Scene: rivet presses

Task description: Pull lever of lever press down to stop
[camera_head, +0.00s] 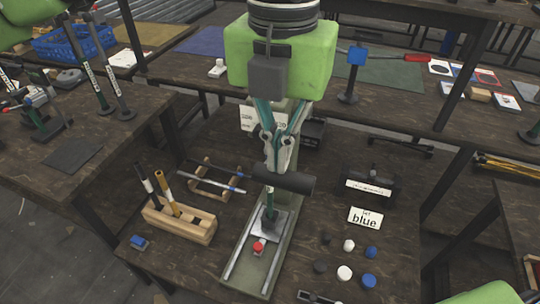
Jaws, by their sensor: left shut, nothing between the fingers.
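The lever press stands near the middle of the front table, with a long pale base (239,262), a dark ram over a metal plate and a red piece (259,248) on it. A thick black horizontal bar (290,183), seemingly the lever's grip, lies across the press at its upper part. My left gripper (272,168) points down with its fingers closed and empty. Its tips are at or just behind the bar; I cannot tell whether they touch. The gripper and its green wrist hide the upper press and the lever's link. My right gripper is not in view.
Left of the press stands a wooden block (180,222) with upright tools and a small frame (212,180). A red-handled tool (403,58) is on the back table.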

